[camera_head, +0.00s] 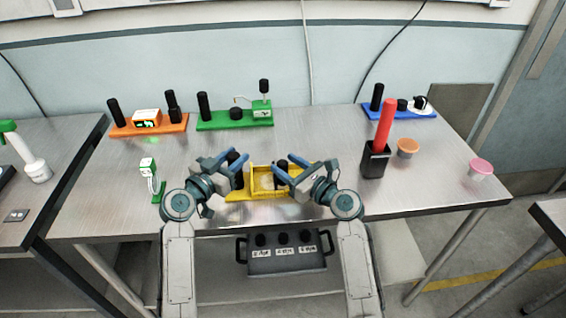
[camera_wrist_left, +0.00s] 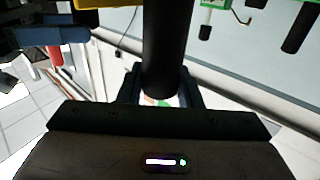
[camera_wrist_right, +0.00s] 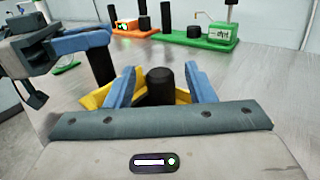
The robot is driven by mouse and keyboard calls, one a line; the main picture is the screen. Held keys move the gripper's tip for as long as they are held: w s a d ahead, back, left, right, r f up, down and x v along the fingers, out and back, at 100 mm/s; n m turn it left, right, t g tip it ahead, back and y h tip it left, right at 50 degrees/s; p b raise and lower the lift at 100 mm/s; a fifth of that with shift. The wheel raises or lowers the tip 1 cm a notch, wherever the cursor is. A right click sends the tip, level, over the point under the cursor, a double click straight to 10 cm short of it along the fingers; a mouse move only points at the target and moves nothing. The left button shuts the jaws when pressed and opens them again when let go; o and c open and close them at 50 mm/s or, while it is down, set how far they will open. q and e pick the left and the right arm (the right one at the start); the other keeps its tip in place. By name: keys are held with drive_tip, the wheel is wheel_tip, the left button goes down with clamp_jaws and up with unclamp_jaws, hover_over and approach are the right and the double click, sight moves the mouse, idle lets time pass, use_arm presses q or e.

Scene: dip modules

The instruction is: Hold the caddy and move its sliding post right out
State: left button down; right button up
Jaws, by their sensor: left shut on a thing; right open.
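The yellow caddy (camera_head: 245,196) lies near the front middle of the table, with black upright posts on it. My left gripper (camera_head: 234,161) is shut on the black post at the caddy's left end; this post (camera_wrist_left: 165,45) stands between its fingers in the left wrist view. My right gripper (camera_head: 287,164) is open over the caddy's right part. In the right wrist view another short black post (camera_wrist_right: 160,84) stands between its spread blue fingers, with gaps at both sides. The yellow base partly shows around that post. The grippers hide part of the caddy in the head view.
An orange module (camera_head: 150,131), a green module (camera_head: 235,119) and a blue module (camera_head: 398,112) stand along the back. A black holder with a red cylinder (camera_head: 386,125) and two cups (camera_head: 408,147) are on the right. A small green stand (camera_head: 159,192) is at left.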

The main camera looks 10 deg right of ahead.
drive_tip(key=shift+x, duration=0.95)
drive_tip(key=shift+c, duration=0.2)
clamp_jaws()
drive_tip(key=shift+d, duration=3.55)
drive_tip(key=shift+o, duration=0.2)
unclamp_jaws()
